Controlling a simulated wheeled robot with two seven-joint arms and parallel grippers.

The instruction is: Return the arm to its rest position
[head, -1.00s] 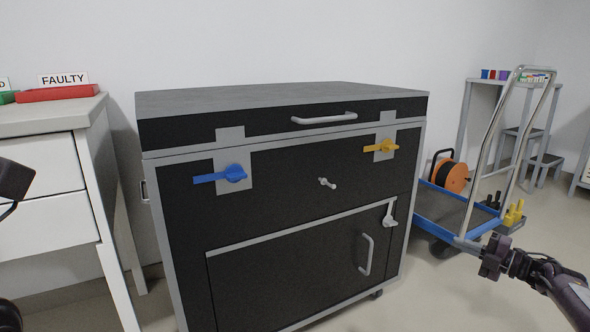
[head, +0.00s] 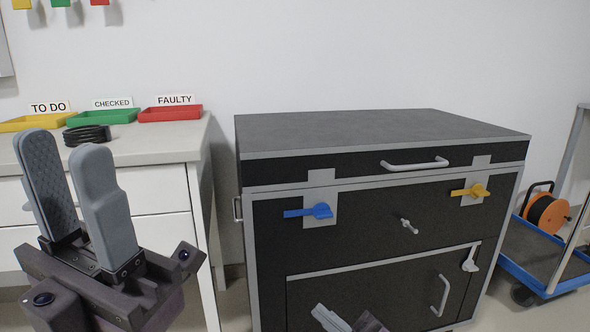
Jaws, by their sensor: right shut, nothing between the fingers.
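My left gripper (head: 66,148) stands large in the left foreground with its fingers pointing up. Its two grey fingers are apart and nothing is between them. It appears in front of the white drawer unit. My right gripper (head: 344,318) shows only partly at the bottom edge, in front of the lower door of the black cabinet (head: 370,222). Its fingers are shut and empty, and its arm is mostly cut off by the frame.
The cabinet has a blue latch (head: 321,210), a yellow latch (head: 479,190) and metal handles. A white counter (head: 150,142) holds yellow, green and red trays and a black coil (head: 87,134). A blue cart (head: 555,280) stands at the right with an orange reel (head: 548,214).

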